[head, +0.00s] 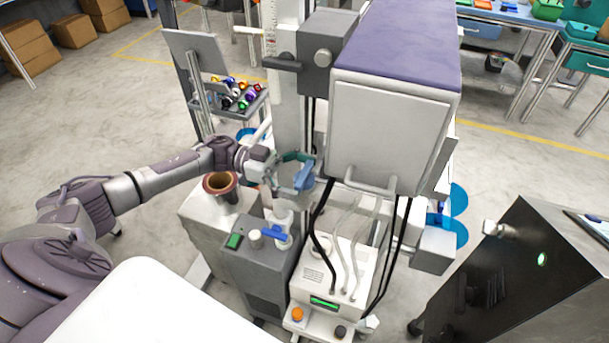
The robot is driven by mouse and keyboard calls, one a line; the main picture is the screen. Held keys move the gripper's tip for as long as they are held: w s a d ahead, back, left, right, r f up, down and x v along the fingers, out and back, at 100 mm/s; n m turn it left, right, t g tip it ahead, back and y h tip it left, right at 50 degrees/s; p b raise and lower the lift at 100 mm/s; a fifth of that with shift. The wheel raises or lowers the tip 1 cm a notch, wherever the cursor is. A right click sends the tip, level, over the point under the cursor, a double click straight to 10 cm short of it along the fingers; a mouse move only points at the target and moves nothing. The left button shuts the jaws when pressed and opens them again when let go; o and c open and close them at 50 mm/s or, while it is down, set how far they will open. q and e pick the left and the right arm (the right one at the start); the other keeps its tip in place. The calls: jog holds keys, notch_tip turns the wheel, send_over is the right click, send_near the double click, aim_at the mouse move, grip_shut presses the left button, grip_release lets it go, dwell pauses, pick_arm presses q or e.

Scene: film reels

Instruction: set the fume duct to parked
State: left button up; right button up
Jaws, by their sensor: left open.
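A tall machine stands in front of me, with a white box head (387,135) under a purple cover and a grey column (290,85). A teal-rimmed round fitting with a blue lever (303,176) is at the column. My left gripper (286,176) is open at this fitting, its fingers close to the rim and lever. I cannot tell whether they touch. A dark, brown-rimmed cylinder (221,188) stands just left of the gripper. No part is clearly marked as the fume duct, and I cannot read a parked position. My right gripper is not in view.
Below the gripper is a grey unit with a green button (234,241) and a blue tap (273,234). Black cables (320,235) hang beside a white control box (335,270). A dark cabinet (500,275) stands right. Open floor lies at the left.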

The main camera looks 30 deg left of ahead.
pick_arm(q)
jog(key=s+a, duration=0.1)
jog(key=a, duration=1)
jog(key=shift+s+a, duration=0.3)
jog(key=shift+s+f, duration=0.1)
